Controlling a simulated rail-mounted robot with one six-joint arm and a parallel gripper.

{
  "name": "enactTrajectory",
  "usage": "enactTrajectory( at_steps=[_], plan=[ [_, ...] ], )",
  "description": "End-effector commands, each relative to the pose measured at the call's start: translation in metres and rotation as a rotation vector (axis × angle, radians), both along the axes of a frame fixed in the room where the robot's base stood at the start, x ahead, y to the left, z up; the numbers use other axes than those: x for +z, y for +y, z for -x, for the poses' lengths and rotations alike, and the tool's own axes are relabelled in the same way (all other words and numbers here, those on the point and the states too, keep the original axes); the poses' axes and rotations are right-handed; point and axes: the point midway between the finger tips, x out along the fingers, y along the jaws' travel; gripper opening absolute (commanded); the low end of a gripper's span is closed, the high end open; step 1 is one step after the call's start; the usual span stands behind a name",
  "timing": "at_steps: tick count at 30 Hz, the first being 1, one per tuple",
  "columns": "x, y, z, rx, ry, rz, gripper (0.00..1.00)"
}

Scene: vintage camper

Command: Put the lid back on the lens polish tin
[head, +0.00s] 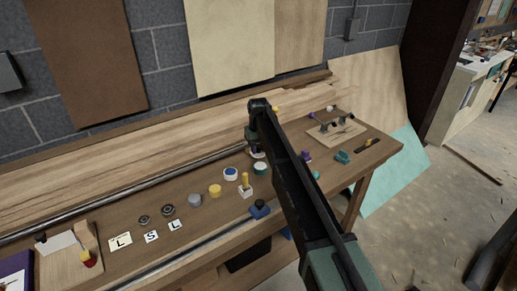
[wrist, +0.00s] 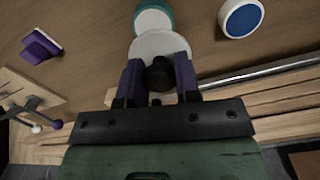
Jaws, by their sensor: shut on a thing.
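My gripper (wrist: 158,78) is shut on the dark knob (wrist: 158,72) of a pale, round lid (wrist: 160,45). In the head view, my gripper is mostly hidden behind my arm, with the lid (head: 258,155) showing low beneath it. A teal round tin with a pale top (wrist: 153,18) is just beyond the lid in the wrist view, and the lid partly covers it. It also shows in the head view (head: 260,169), just in front of the lid. I cannot tell whether lid and tin touch. No label is readable, so I cannot confirm which is the lens polish tin.
A white tin with a blue top (wrist: 241,17) stands close by. A yellow tin (head: 215,190), a grey one (head: 194,200) and a white block with a yellow handle (head: 246,188) stand left of it. A purple item (head: 305,157) and a wooden board (head: 337,131) lie right.

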Motion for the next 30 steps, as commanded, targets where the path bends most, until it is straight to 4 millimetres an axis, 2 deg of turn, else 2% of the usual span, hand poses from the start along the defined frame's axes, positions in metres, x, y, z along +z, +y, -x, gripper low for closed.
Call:
enactTrajectory(
  at_steps=[7, 19, 30],
  plan=[
    [-0.011, 0.000, 0.000, 0.000, 0.000, 0.000, 0.07],
    [-0.058, -0.001, 0.000, 0.000, 0.000, 0.000, 0.07],
    [-0.062, -0.001, 0.000, 0.000, 0.000, 0.000, 0.07]
  ],
)
